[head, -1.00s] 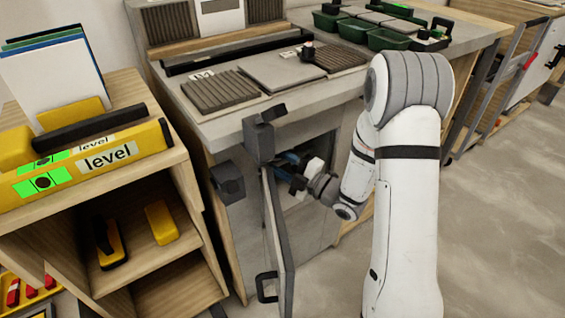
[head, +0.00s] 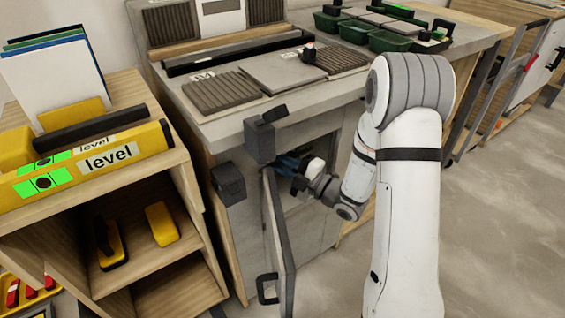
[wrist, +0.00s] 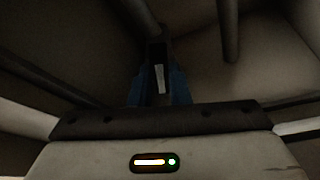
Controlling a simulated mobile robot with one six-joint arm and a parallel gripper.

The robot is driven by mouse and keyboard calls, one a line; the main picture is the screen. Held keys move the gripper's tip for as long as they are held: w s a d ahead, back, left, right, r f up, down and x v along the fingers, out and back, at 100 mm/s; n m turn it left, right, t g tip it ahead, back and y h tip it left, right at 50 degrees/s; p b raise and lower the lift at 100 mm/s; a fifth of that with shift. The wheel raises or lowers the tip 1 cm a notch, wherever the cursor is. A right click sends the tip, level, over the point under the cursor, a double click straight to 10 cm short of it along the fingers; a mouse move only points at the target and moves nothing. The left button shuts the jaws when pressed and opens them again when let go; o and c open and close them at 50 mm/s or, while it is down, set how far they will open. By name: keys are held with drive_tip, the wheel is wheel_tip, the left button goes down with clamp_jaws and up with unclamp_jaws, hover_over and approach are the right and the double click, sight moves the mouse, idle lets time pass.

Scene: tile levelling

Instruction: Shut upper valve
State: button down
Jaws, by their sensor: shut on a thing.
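My gripper (head: 286,164) reaches into the open cabinet (head: 310,133) under the worktop, behind the open door (head: 280,232). In the wrist view, the blue fingers of my gripper (wrist: 159,82) are shut on a dark, narrow piece, which looks like the upper valve's handle (wrist: 157,47). A pale strip shows between the fingers. The handle meets a dark pipe (wrist: 141,13) running up to the left. The valve body is too dark to make out, and the head view hides the valve behind the door edge and my gripper.
A second dark pipe (wrist: 228,30) stands to the right inside the cabinet. Grey blocks (head: 260,139) stick out at the cabinet's front, close to my gripper. A wooden shelf unit (head: 186,165) stands at the left. The floor (head: 500,230) at right is clear.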

drive_tip(key=m+b, duration=0.1)
drive_tip(key=a+m+t+b, duration=0.1)
drive_tip(key=b, duration=0.1)
drive_tip(key=shift+f+m, duration=0.15)
drive_tip(key=shift+m, duration=0.25)
drive_tip(key=m+t+b, duration=0.2)
drive_tip(key=m, duration=0.2)
drive_tip(key=shift+b, duration=0.3)
drive_tip(key=shift+m+t+b, duration=0.4)
drive_tip(key=shift+m, duration=0.7)
drive_tip(key=c, duration=1.4)
unclamp_jaws()
drive_tip(key=shift+o, duration=0.2)
